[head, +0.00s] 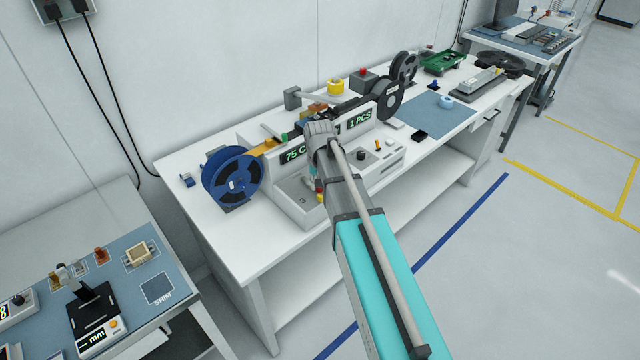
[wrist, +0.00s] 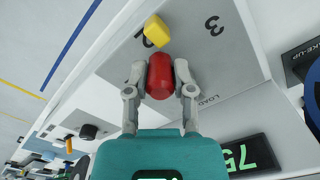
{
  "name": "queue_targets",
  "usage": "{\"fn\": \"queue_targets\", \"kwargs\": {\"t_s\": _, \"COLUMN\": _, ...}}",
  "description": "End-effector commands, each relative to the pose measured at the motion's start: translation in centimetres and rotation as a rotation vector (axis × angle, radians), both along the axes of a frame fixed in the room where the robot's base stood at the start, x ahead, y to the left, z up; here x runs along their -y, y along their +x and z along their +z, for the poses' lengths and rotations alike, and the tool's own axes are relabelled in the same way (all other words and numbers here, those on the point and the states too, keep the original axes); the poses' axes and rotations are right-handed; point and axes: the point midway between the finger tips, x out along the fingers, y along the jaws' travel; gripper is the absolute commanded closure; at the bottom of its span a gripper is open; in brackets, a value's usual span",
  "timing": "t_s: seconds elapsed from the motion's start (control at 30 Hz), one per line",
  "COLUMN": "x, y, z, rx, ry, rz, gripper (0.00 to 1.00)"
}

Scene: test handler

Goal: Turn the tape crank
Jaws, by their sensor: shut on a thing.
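My gripper (wrist: 160,78) is shut on a red rounded knob (wrist: 160,75), one finger on each side of it. I take the knob to be the handle of the tape crank; the rest of the crank is hidden. A blue reel (head: 222,178) stands at the machine's left end.
Green displays on the machine read "75 C..." (head: 295,153) and "1 PCS" (head: 360,119). Dark reels (head: 388,100) stand at its right end. A blue mat (head: 425,112), a green tray (head: 443,62) and a grey fixture (head: 478,82) lie farther right. The floor in front is clear.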

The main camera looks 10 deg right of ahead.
Motion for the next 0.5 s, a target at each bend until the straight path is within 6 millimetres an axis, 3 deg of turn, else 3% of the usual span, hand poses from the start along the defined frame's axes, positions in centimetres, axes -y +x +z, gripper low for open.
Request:
{"fn": "queue_targets", "kwargs": {"t_s": 0.27, "x": -0.06, "y": -0.04, "z": -0.01, "rx": -0.001, "ry": 0.001, "rz": 0.001, "gripper": 1.0}}
{"fn": "queue_targets", "kwargs": {"t_s": 0.3, "x": -0.06, "y": -0.04, "z": -0.01, "rx": -0.001, "ry": 0.001, "rz": 0.001, "gripper": 0.65}}
{"fn": "queue_targets", "kwargs": {"t_s": 0.47, "x": -0.03, "y": -0.02, "z": -0.01, "rx": -0.001, "ry": 0.001, "rz": 0.001, "gripper": 0.35}}
{"fn": "queue_targets", "kwargs": {"t_s": 0.5, "x": -0.03, "y": -0.02, "z": -0.01, "rx": -0.001, "ry": 0.001, "rz": 0.001, "gripper": 0.34}}
